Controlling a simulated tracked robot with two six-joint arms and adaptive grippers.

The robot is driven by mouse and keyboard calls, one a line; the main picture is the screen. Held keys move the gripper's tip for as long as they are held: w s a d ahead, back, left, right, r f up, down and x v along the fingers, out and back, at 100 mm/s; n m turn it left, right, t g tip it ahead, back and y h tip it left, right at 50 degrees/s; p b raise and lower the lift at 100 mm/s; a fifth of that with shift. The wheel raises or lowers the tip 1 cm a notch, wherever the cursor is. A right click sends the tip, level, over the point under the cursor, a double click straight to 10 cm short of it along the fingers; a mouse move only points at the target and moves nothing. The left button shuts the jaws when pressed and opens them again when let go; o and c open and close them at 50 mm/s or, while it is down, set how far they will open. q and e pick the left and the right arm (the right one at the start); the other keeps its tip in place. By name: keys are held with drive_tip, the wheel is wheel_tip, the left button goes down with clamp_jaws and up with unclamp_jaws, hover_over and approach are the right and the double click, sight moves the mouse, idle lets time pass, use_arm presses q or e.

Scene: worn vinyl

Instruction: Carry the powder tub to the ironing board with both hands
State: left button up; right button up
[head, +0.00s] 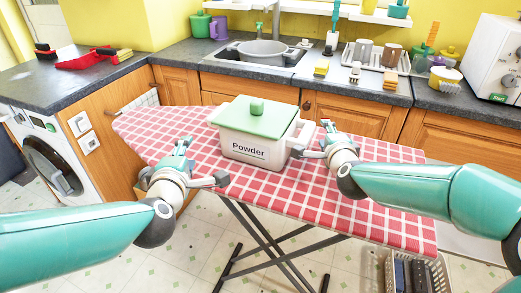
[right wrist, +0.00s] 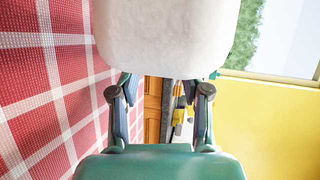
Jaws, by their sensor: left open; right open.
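The powder tub (head: 252,140) is a white box with a green lid and knob and the word "Powder" on its front. It stands upright on the red-and-white checked ironing board (head: 385,205). My left gripper (head: 203,163) is open and empty, left of the tub, with a gap between them. My right gripper (head: 313,139) is open close at the tub's right side, by its white side handle. In the right wrist view, a white part of the tub (right wrist: 166,35) covers the fingertips of the open right gripper (right wrist: 160,85); contact cannot be told.
Behind the board is a counter with a sink (head: 262,54), a dish rack (head: 375,58) and a white appliance (head: 495,60). A washing machine (head: 45,155) stands at left. The board's right part is clear.

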drive_tip(key=v, duration=1.1)
drive_tip(key=shift+w, duration=0.1)
